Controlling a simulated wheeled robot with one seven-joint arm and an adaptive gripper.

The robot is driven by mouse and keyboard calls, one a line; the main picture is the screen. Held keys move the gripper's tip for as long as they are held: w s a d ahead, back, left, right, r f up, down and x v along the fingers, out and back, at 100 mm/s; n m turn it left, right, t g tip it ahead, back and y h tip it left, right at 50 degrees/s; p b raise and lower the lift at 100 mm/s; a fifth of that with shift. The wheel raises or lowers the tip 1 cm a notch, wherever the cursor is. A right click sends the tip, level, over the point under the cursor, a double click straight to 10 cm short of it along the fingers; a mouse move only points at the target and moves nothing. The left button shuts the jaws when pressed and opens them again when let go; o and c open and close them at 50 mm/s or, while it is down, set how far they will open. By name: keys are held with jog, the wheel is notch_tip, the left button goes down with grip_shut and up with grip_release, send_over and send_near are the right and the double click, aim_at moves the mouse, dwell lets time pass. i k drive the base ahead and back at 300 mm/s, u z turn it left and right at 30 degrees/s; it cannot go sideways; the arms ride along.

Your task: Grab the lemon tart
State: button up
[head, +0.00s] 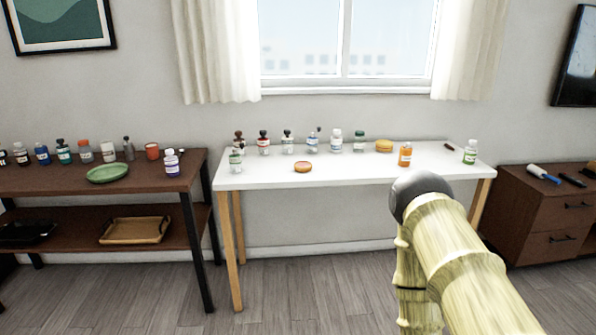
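Two small round pastry-like things lie on the white table (330,178). One (303,167) is near the front edge, left of the middle, with a tan side and a reddish top. The other (384,146) is golden yellow, farther back and right of the middle. At this size I cannot tell for certain which is the lemon tart. My arm, with a bamboo-like surface and a dark rounded joint, rises at the lower right in front of the table. My gripper's fingers do not show.
Several small bottles line the back of the white table; an orange bottle (405,155) stands near the golden thing. A brown shelf (150,183) at left holds bottles and a green plate (107,173). A brown cabinet (545,205) stands at right. Floor before the table is open at left.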

aim_at(303, 166)
jog(key=u, duration=0.75)
jog(key=i, duration=1.1)
jog(key=z, duration=0.15)
